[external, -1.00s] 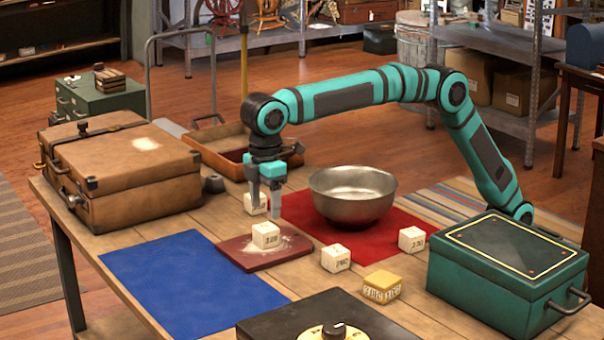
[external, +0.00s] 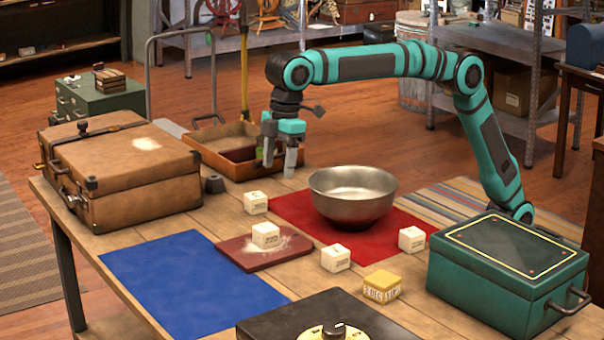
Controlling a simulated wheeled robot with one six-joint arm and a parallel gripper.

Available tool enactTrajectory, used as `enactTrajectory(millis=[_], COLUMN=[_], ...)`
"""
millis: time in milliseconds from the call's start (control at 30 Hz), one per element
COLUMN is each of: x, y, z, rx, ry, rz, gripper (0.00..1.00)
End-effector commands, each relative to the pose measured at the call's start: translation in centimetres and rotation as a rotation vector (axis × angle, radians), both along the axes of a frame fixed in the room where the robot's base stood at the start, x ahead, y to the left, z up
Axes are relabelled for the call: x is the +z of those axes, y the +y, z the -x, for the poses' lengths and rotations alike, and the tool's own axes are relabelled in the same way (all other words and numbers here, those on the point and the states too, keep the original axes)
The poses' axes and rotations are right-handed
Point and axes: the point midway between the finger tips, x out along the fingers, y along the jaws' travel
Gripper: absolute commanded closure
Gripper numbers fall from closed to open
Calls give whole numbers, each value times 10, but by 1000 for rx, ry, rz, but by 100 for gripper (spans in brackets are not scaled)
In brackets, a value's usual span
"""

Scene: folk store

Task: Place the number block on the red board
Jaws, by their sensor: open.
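A cream block with dark markings (external: 266,235) sits upright on the small dark-red board (external: 240,257), in the middle of the table. Pale powder is scattered around it on the board. Similar cream blocks stand on the table: one behind the board (external: 255,203), one in front of the bowl (external: 335,258) and one to its right (external: 411,239). Their markings are too small to read surely. My gripper (external: 279,167) is open and empty, fingers pointing down, raised above and behind the board, clear of all blocks.
A metal bowl (external: 352,200) stands on a red cloth (external: 300,207). A blue mat (external: 190,282) lies bare at the front left. A brown suitcase (external: 120,170), a green box (external: 505,270), a yellow-topped block (external: 382,286) and a black device (external: 290,322) flank the workspace.

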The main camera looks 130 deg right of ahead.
Motion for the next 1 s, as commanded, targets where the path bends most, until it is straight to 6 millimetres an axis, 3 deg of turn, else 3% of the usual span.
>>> enactTrajectory(millis=[100,433,700,1000], x=[30,90,125,149], y=[3,8,13,17], z=[29,108,181,268], rx=[0,0,1,1], ry=[-84,-308,-490,-694], rz=[2,6,8,9], gripper=[36,36,36,36])
